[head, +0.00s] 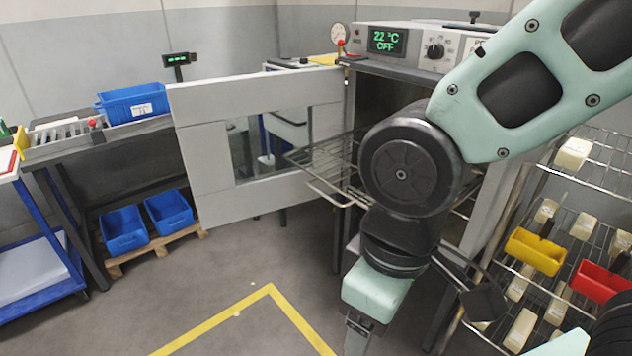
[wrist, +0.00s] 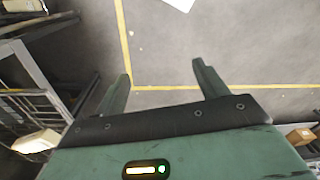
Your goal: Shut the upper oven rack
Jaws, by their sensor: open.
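The oven (head: 385,65) stands at the back, with a display reading 22 °C OFF. Its grey windowed door (head: 205,155) is swung open to the left. A wire oven rack (head: 325,158) sticks out of the opening; my arm hides its right part. A bar (head: 335,196) shows just below its front; I cannot tell whether it belongs to this rack or a lower one. My gripper (wrist: 162,78) is open and empty, its two fingers apart over the floor in the wrist view. In the head view it points down in front of the oven, below the rack and apart from it.
A wire shelf with pale blocks, a yellow bin (head: 535,251) and a red bin (head: 600,281) stands close at the right. A bench with a blue bin (head: 135,103) is at the left. The floor (head: 220,280) with yellow lines is clear.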

